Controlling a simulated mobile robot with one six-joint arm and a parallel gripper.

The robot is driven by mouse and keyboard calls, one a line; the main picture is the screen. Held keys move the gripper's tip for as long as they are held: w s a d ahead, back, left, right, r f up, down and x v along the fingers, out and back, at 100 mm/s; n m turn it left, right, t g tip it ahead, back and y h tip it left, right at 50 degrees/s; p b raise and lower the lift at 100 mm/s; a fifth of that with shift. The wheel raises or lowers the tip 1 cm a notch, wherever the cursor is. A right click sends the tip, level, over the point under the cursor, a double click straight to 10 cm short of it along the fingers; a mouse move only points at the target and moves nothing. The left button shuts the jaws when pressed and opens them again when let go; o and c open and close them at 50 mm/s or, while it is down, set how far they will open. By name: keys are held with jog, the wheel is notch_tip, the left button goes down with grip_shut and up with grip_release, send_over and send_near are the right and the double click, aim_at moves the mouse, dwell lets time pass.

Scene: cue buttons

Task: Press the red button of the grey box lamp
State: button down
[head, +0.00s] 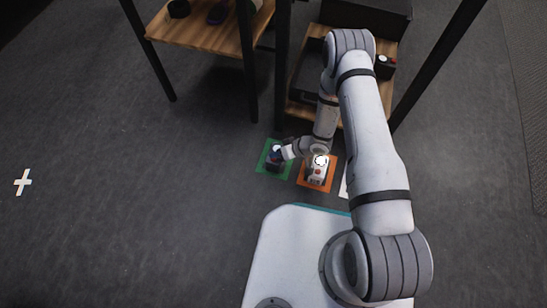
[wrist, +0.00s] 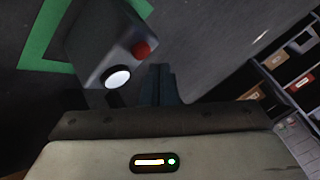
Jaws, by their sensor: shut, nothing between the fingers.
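The grey box lamp (wrist: 97,43) stands on the floor inside a green-edged square (wrist: 38,42). In the wrist view its red button (wrist: 142,49) and round white lamp (wrist: 117,77) face me. In the head view the box (head: 274,166) looks dark and is partly covered by my gripper. My gripper (wrist: 161,72) is shut and empty, its dark fingertips just right of the red button in the picture. I cannot tell whether they touch the box; the button does not look covered.
A white box lamp (head: 317,174) with a red button stands close by on an orange square (head: 303,180). A dark box with a red button (head: 383,58) sits on the right wooden shelf. Black shelf posts (head: 281,70) stand behind. The floor at left is clear.

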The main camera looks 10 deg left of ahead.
aim_at(276, 160)
notch_tip(276, 160, up, 6)
jog(key=p, duration=0.4)
dwell(0.5)
